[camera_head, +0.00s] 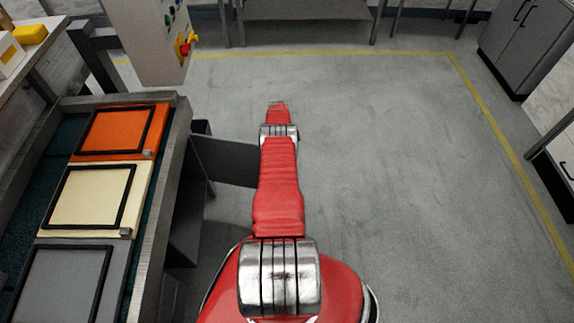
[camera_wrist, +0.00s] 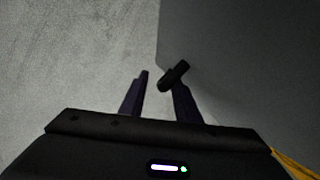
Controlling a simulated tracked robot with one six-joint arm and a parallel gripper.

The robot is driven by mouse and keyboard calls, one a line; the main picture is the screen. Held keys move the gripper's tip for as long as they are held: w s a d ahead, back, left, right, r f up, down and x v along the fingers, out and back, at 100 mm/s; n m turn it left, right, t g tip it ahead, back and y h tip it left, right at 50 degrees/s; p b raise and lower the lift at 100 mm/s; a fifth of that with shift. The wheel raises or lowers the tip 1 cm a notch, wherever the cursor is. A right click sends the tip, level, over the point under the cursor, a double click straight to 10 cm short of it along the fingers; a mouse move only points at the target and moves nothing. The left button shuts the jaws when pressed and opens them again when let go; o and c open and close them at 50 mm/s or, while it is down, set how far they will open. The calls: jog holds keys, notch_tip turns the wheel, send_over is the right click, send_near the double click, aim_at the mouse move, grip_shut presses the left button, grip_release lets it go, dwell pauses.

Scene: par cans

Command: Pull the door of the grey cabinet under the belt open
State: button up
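The grey cabinet's door (camera_head: 225,161) shows in the head view as a dark grey panel. It juts out from under the belt (camera_head: 150,235) towards my arm, standing open at an angle to the belt's side. In the wrist view the door (camera_wrist: 255,60) fills the right as a plain grey face. Its short black handle (camera_wrist: 173,76) lies at the tip of my right finger. My gripper (camera_wrist: 160,80) is open, with a gap between the left finger and the handle. My gripper's fingers cannot be made out in the head view.
Orange, cream and grey framed panels (camera_head: 118,131) lie on the belt. A control box (camera_head: 152,40) with a red knob stands beyond it. Grey floor (camera_head: 390,160) is clear on the right, out to a yellow line. Grey cabinets (camera_head: 525,45) stand at the far right.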

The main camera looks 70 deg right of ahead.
jog(key=shift+r, duration=0.1)
jog(key=v, duration=1.3)
jog(key=shift+w+r, duration=0.15)
jog(key=shift+w, duration=0.05)
jog(key=shift+d, duration=0.15)
jog(key=shift+c, duration=0.2)
